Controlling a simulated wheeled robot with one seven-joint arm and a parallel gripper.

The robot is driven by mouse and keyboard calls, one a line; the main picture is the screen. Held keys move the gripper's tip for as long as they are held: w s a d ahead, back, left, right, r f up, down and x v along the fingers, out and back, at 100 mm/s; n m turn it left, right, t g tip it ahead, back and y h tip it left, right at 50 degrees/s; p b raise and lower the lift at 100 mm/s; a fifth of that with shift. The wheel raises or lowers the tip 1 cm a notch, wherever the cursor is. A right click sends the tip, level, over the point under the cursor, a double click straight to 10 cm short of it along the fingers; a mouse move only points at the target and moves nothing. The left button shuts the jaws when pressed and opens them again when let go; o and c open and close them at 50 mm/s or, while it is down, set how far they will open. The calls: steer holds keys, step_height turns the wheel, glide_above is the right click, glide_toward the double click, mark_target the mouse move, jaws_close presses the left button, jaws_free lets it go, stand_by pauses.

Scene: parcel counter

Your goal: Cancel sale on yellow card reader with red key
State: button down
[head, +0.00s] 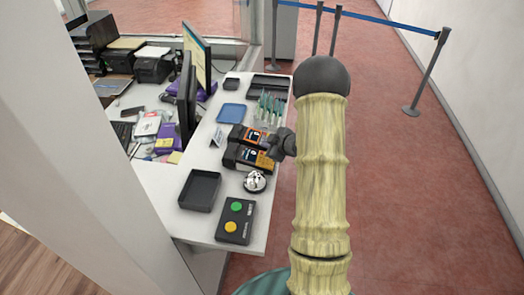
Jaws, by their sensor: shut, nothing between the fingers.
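Two dark card readers lie side by side near the counter's right edge. The nearer one (243,156) has a yellow-orange right end, and the farther one (246,134) has a more orange one. The nearer looks like the yellow card reader. The red key is too small to make out on either. My gripper (273,147) is dark grey and shut, with nothing held. It is at the right ends of the two readers, overlapping them in the picture. I cannot tell whether it touches either reader. My arm comes in from the right.
On the white counter (176,229) are a bell (255,181), a button box (236,221), an empty black tray (199,190), a blue tray (231,115), a small sign (217,137) and a pen holder (269,108). Monitors (187,100) stand left. Red floor lies right.

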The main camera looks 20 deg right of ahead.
mark_target(264, 160)
steer(key=r+p, duration=0.2)
steer(key=r, duration=0.1)
steer(key=shift+s+d+r, duration=0.2)
steer(key=shift+d, duration=0.2)
steer(key=s+a+r+m+g+h, duration=0.3)
steer(key=s+a+r+m+h, duration=0.1)
steer(key=s+a+r+m, duration=0.3)
steer(key=s+a+r+m+g, duration=0.1)
steer(key=s+a+g, duration=0.1)
steer(key=s+a, duration=0.3)
steer(key=s+a+r+m+g+y, duration=0.1)
steer(key=s+a+g, duration=0.2)
steer(key=s, duration=1)
steer(key=a, duration=0.3)
steer(key=shift+s+a+r+m, duration=0.25)
steer(key=shift+s+m, duration=0.05)
steer(key=shift+m, duration=0.1)
